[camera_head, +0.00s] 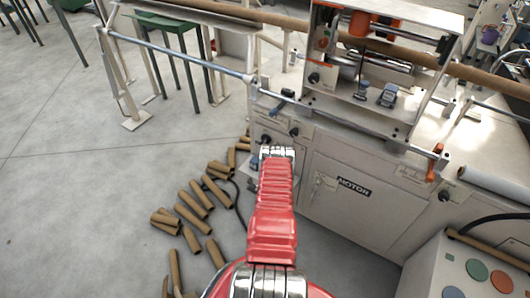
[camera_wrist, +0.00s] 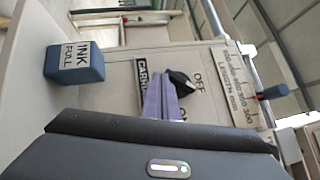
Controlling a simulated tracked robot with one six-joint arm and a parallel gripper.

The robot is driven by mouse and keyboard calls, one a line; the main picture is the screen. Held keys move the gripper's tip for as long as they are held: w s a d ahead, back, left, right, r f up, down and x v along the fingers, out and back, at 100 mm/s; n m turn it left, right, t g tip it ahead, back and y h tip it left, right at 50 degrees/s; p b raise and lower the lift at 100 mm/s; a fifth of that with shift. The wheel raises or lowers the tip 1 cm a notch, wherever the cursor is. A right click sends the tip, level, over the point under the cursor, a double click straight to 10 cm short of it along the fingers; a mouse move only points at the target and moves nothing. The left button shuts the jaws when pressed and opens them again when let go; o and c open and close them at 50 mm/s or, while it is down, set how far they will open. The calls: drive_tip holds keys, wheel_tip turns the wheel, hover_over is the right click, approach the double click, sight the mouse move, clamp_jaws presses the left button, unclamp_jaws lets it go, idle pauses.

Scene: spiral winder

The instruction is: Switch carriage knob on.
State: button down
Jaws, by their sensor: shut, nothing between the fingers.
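The carriage knob (camera_wrist: 182,80) is a black knob on a pale panel in the wrist view. The word OFF stands right of it, and ON is partly covered below. A black label reading CARRIAGE is partly hidden behind my fingers. My gripper (camera_wrist: 162,88) shows two pale purple fingers, shut together and empty, just left of the knob. I cannot tell whether they touch it. The knob's pointer seems nearer OFF, but its exact angle is unclear. In the head view my red arm reaches to the cabinet front (camera_head: 335,205), and the fingertips are not clearly visible.
A blue-handled lever (camera_wrist: 271,93) sits by a length scale on the right. Cardboard tubes (camera_head: 192,205) lie on the floor left of my arm. The floor farther left is clear.

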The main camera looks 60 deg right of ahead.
drive_tip(key=shift+w+f, duration=0.15)
drive_tip(key=shift+w, duration=0.65)
idle(0.9)
drive_tip(key=shift+f, duration=0.1)
drive_tip(key=s+f, duration=0.1)
drive_tip(key=f, duration=0.1)
drive_tip(key=s+f, duration=0.1)
drive_tip(key=s, duration=0.1)
drive_tip(key=shift+a+f, duration=0.4)
drive_tip(key=s+a+f, duration=0.3)
drive_tip(key=a+f, duration=0.1)
drive_tip(key=a, duration=0.2)
drive_tip(key=shift+s+a+f, duration=0.3)
drive_tip(key=shift+f, duration=0.05)
